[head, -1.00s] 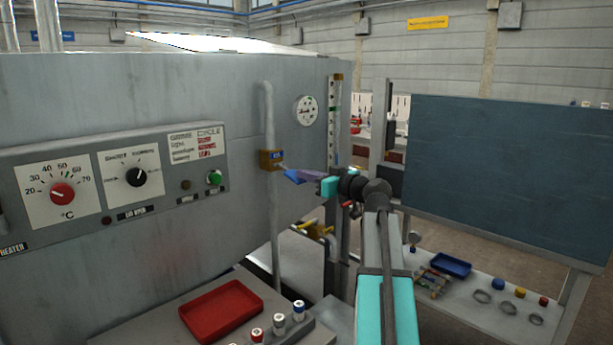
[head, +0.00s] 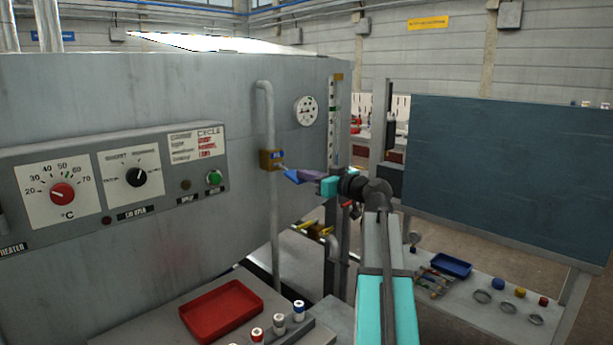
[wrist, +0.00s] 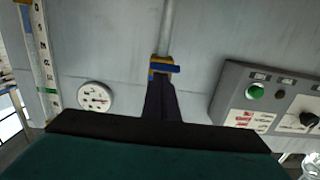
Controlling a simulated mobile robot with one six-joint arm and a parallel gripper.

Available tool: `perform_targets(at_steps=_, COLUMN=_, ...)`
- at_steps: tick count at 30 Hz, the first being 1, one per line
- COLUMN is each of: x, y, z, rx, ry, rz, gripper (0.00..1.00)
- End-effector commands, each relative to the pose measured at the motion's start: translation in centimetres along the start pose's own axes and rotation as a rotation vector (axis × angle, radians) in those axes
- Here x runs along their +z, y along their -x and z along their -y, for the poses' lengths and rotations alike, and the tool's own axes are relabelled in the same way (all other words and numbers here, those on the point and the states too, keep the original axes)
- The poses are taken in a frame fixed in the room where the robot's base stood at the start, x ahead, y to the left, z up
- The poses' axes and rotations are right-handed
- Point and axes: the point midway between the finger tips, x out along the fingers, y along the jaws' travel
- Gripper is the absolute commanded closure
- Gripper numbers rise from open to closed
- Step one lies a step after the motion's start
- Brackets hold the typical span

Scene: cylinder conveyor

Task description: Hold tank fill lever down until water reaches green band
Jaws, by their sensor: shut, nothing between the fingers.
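The blue fill lever (head: 291,176) sticks out from a brass valve block (head: 271,160) on the vertical pipe and slopes down to the right. My gripper (head: 308,175) is shut and empty, with its fingertips at the outer end of the lever; whether they touch it is hard to tell. In the wrist view the lever's blue end (wrist: 166,68) shows just beyond the closed fingers (wrist: 160,98). The sight tube (head: 333,122) with its marked scale stands at the tank's right edge, and also shows in the wrist view (wrist: 43,62). The water level is too small to read.
A round gauge (head: 306,111) sits between the pipe (head: 266,110) and the sight tube. A yellow-handled tap (head: 316,231) is below my gripper. The control panel (head: 110,180) is at left, a red tray (head: 222,311) lies below, and a dark board (head: 510,180) stands at right.

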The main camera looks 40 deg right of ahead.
Motion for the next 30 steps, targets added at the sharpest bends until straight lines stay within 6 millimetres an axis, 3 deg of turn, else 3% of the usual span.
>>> perform_targets(at_steps=1, x=0.9, y=-0.2, z=0.3, rx=-0.010, ry=0.001, rz=0.017, gripper=1.00)
perform_targets(at_steps=17, x=0.7, y=-0.1, z=0.3, rx=-0.010, ry=0.002, rz=0.017, gripper=1.00)
perform_targets(at_steps=23, x=-0.6, y=0.1, z=0.4, rx=-0.011, ry=0.002, rz=0.013, gripper=1.00)
perform_targets(at_steps=30, x=-3.8, y=1.0, z=0.2, rx=-0.005, ry=0.002, rz=0.001, gripper=1.00)
